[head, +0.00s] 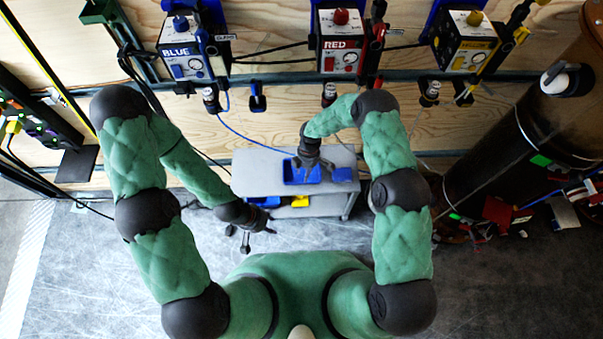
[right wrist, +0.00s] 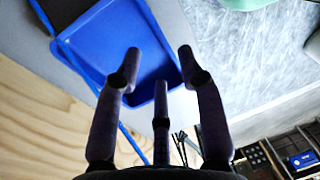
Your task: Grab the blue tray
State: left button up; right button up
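The blue tray (head: 302,172) lies on the top of a grey cart (head: 258,170), near the middle of the head view. In the right wrist view the blue tray (right wrist: 112,38) fills the upper left, beyond the fingers. My right gripper (head: 314,163) is over the tray and covers part of it. Its fingers (right wrist: 158,62) are spread with nothing between them; whether they touch the tray is unclear. My left gripper (head: 254,236) is at the cart's lower left, away from the tray, with fingers apart and empty.
Another blue item (head: 342,174) lies on the cart top, right of the tray. The lower shelf holds a yellow item (head: 299,202) and a blue one. A thin blue hose (head: 250,137) runs down to the cart. A dark cylinder (head: 500,145) stands right. Wall boxes hang behind.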

aim_at(303, 183)
jog(key=shift+s+a+f+b, duration=0.15)
jog(key=shift+f+b, duration=0.25)
jog(key=shift+f, duration=0.5)
jog(key=shift+s+a+f+b, duration=0.1)
jog(key=shift+f+b, duration=0.25)
jog(key=shift+f, duration=0.55)
jog(key=shift+s+a+f+b, duration=0.15)
jog(key=shift+f+b, duration=0.25)
jog(key=shift+f, duration=0.5)
grip_shut()
